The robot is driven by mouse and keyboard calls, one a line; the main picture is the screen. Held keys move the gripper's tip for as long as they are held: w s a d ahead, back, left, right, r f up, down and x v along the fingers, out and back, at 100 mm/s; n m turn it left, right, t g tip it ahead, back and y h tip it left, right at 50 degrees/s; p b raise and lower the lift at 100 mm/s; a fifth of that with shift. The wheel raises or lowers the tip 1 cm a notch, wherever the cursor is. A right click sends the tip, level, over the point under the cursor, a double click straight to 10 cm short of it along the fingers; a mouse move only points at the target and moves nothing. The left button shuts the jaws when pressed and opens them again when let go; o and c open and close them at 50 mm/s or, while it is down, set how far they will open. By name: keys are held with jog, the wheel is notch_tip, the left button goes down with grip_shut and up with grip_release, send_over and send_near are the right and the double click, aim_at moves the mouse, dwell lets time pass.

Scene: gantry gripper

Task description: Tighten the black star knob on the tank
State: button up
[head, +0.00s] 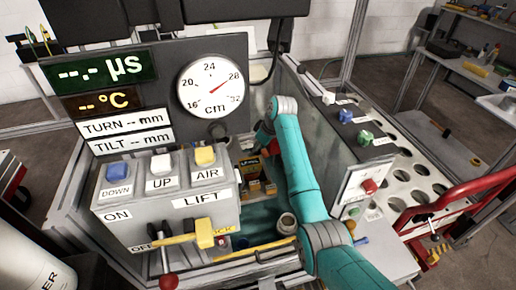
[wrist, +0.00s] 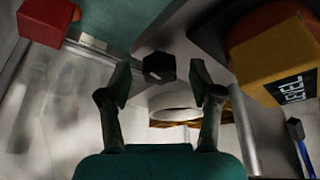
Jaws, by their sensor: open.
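A small black faceted knob (wrist: 158,67) shows in the wrist view, just beyond and between the fingertips of my gripper (wrist: 160,80). It looks like the black knob of the task, though its star shape is not clear. The two fingers stand apart on either side of it, and I see no contact. A pale round collar or ring (wrist: 175,103) lies beside the knob. In the head view my gripper (head: 263,137) reaches down into the tank area behind the control box. My arm hides part of the tank there, and I cannot make out the knob in that view.
A yellow block marked LEVEL (wrist: 272,62) stands close to the right of my fingers, and a red block (wrist: 42,20) is at upper left. The LIFT control box (head: 165,205) stands left of my arm. A grey panel with a red button (head: 369,187) stands right.

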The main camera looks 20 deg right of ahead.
jog(key=c, duration=1.1)
jog(key=shift+m, duration=0.3)
jog(key=m+h, duration=0.1)
jog(key=m, duration=0.1)
jog(key=m+t+h, duration=0.1)
jog(key=m, duration=0.2)
jog(key=shift+s+a, duration=0.1)
jog(key=shift+a, duration=0.1)
jog(key=m+h, duration=0.1)
jog(key=m, duration=0.2)
jog(key=m+h, duration=0.1)
jog(key=m, duration=0.1)
jog(key=shift+a+m, duration=0.2)
jog(key=shift+m, duration=0.2)
jog(key=m+h, duration=0.1)
jog(key=m, duration=0.1)
jog(key=m+g+h, duration=0.1)
jog(key=m, duration=0.2)
jog(key=shift+a, duration=0.15)
jog(key=m, duration=0.2)
jog(key=m+g, duration=0.1)
jog(key=m, duration=0.1)
jog(key=m+h, duration=0.1)
jog(key=shift+w+a+m+g, duration=0.1)
jog(key=shift+w+m+g, duration=0.2)
jog(key=shift+m, duration=0.1)
